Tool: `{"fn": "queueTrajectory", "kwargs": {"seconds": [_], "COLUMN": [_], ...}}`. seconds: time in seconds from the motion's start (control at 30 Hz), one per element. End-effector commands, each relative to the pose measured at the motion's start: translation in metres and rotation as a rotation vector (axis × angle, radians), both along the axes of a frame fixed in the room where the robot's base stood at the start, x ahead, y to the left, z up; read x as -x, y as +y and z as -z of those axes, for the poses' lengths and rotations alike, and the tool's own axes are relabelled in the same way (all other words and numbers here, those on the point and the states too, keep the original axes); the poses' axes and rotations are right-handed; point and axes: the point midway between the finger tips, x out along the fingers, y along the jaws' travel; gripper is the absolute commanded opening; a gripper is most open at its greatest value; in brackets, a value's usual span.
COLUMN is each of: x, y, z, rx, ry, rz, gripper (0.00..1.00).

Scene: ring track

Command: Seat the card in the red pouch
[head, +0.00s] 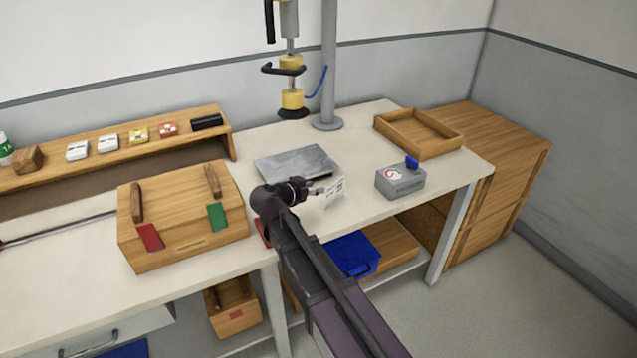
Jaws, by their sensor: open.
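A white card (336,192) with dark print stands tilted over the right part of the bench, right at my gripper's tip. My gripper (319,191) is open beside the card; whether its fingers touch or straddle the card is too small to tell. A red piece (263,232) shows at the bench's front edge, mostly hidden behind my arm. It may be the red pouch, but its opening is not visible. A flat red patch (149,238) also lies on the wooden box, beside a dark handle.
A grey plate (297,163) lies behind my gripper. A grey gauge box (400,181) and a wooden tray (417,133) stand to the right. The wooden box (185,205) with a green patch (217,217) stands left. A yellow tool (292,100) hangs above the bench.

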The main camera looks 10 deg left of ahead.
Motion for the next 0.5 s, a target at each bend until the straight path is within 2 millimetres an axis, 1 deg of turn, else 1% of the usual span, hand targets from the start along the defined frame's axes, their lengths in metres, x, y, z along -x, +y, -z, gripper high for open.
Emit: {"fn": "queueTrajectory", "kwargs": {"seconds": [0.17, 0.5], "x": [0.0071, 0.0076], "y": [0.0047, 0.0054], "z": [-0.0038, -0.0035], "rx": [0.000, 0.000], "ry": [0.000, 0.000], "rz": [-0.001, -0.001], "gripper": [0.43, 0.43]}}
